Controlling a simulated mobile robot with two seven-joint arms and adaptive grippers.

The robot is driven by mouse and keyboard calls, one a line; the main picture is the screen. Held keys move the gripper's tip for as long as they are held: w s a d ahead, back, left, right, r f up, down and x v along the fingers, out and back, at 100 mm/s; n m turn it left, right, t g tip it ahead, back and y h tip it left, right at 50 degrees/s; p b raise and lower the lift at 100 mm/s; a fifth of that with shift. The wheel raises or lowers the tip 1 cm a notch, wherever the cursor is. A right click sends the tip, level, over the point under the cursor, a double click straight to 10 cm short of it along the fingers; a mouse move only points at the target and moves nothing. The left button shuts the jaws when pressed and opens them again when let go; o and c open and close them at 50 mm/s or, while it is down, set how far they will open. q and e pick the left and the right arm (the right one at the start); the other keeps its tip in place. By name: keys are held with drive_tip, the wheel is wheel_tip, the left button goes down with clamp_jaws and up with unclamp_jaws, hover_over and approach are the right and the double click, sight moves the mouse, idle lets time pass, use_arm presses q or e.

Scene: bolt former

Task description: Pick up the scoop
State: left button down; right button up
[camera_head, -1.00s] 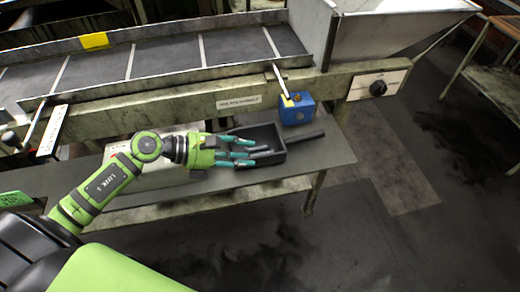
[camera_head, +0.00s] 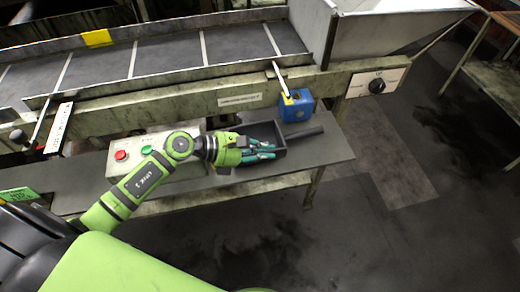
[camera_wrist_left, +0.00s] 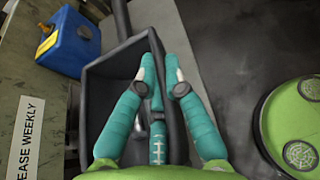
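The scoop (camera_head: 266,131) is a black, open-topped box with a dark bar handle (camera_head: 304,132) pointing right. It lies on the grey shelf below the machine. In the left wrist view the scoop (camera_wrist_left: 108,80) fills the middle, its handle at the top. My left gripper (camera_head: 268,153) is at the scoop's near side. Its teal fingers (camera_wrist_left: 160,75) straddle the scoop's side wall, with one finger inside and one outside. The fingertips stand apart, and I see no clear grip on the wall. My right gripper is not in view.
A blue box (camera_head: 297,106) stands just behind the scoop. A control box (camera_head: 140,153) with red and green buttons sits left of the scoop, beside my left arm. The shelf (camera_head: 335,148) is clear to the right and ends at its front edge.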

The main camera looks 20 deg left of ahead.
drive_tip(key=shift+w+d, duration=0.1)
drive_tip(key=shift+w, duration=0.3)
